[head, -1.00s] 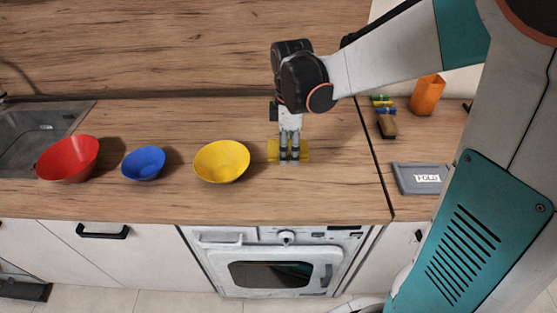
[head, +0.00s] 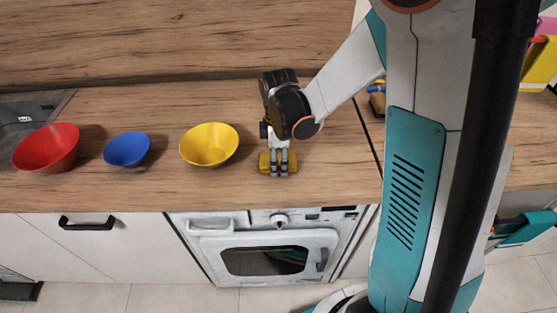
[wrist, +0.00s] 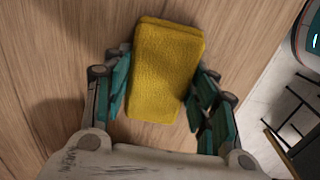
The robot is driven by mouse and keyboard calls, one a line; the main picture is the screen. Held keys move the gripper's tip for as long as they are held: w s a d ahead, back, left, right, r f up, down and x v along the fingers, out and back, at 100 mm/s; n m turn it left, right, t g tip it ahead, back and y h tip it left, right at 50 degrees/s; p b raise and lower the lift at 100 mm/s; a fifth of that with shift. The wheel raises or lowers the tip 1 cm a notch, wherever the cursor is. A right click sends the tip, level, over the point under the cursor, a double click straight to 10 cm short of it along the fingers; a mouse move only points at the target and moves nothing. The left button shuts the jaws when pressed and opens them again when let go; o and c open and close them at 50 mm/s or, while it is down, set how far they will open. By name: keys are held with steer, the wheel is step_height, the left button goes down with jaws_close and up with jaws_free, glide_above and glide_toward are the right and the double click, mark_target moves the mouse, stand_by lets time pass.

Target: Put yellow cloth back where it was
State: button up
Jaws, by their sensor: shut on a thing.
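The yellow cloth (head: 264,163) is a folded, thick rectangular pad over the wooden counter, right of the yellow bowl. In the wrist view the cloth (wrist: 166,70) lies between my finger pads, its far part sticking out past them. My gripper (head: 279,171) points down and is shut on the cloth, close to the counter's front edge. I cannot tell whether the cloth touches the counter.
A yellow bowl (head: 209,146), a blue bowl (head: 127,149) and a red bowl (head: 46,148) stand in a row to the left. The sink (head: 25,115) is at far left. An oven (head: 265,255) sits below. My arm hides much of the right-hand counter.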

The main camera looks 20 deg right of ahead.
mark_target(279, 160)
steer(key=shift+f, duration=0.1)
steer(key=o, duration=1)
steer(key=shift+o, duration=0.2)
step_height(279, 160, up, 12)
steer(key=p, duration=0.4)
steer(key=s+r+m+t, duration=0.7)
steer(key=s+r+m, duration=0.3)
steer(key=s+m, duration=0.4)
steer(key=shift+s+r, duration=0.15)
steer(key=shift+s, duration=0.35)
